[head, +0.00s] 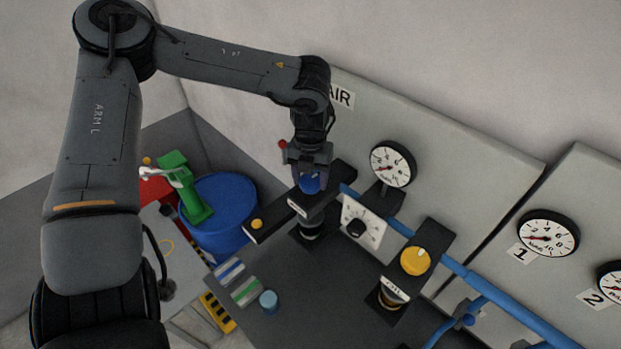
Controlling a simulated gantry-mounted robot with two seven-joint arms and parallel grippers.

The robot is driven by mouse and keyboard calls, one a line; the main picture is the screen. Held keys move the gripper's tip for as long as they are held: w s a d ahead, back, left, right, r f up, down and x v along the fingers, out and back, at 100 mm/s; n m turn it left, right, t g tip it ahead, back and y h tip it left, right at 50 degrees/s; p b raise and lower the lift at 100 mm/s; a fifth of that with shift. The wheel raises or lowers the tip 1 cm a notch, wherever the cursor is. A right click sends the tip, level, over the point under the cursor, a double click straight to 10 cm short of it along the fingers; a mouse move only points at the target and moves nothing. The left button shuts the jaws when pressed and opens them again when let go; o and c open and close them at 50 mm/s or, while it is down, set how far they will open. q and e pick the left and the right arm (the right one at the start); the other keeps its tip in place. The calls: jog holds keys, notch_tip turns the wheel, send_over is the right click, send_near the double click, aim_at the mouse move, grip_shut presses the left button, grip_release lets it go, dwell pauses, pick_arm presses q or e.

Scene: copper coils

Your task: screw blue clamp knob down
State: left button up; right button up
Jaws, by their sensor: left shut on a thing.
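The blue clamp knob (310,184) sits on top of a black clamp bar (331,191) near the picture's middle. My left gripper (309,178) comes down on it from above and is shut on it, with its fingers around the knob's sides. The fingers hide part of the knob. The clamp bar reaches over a dark cylindrical coil holder (310,230). My right gripper is not in view.
A second clamp with a yellow knob (415,261) stands to the right. Gauges (393,164) and a dial box (362,226) are close to the right of my left gripper. A blue pipe (480,285) runs to the lower right. A blue barrel (222,212) stands left.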

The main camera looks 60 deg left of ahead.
aim_at(311, 179)
pick_arm(q)
jog(key=shift+m, duration=0.4)
jog(key=o, duration=1.1)
jog(key=shift+c, duration=0.2)
jog(key=shift+r, duration=0.15)
notch_tip(311, 179, up, 11)
jog(key=b, duration=0.1)
jog(key=shift+f, duration=0.2)
jog(key=shift+s, duration=0.1)
